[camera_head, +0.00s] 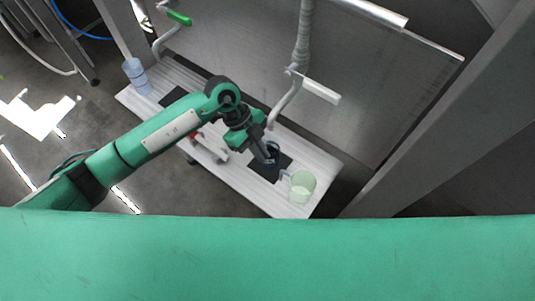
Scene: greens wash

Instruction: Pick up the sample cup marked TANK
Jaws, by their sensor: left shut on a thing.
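My left gripper (267,157) reaches down over the dark square mat at the right part of the pale bench. It is shut on a small blue-grey cup (274,147), which is mostly hidden by the fingers. The cup looks like a sample cup, but I cannot read any marking on it. I cannot tell whether it touches the mat. My right gripper is not in view.
A pale green jug (303,187) stands close to the right of the gripper on the slatted bench (240,185). A blue-tinted bottle (136,75) stands at the far left end. A metal panel backs the bench.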

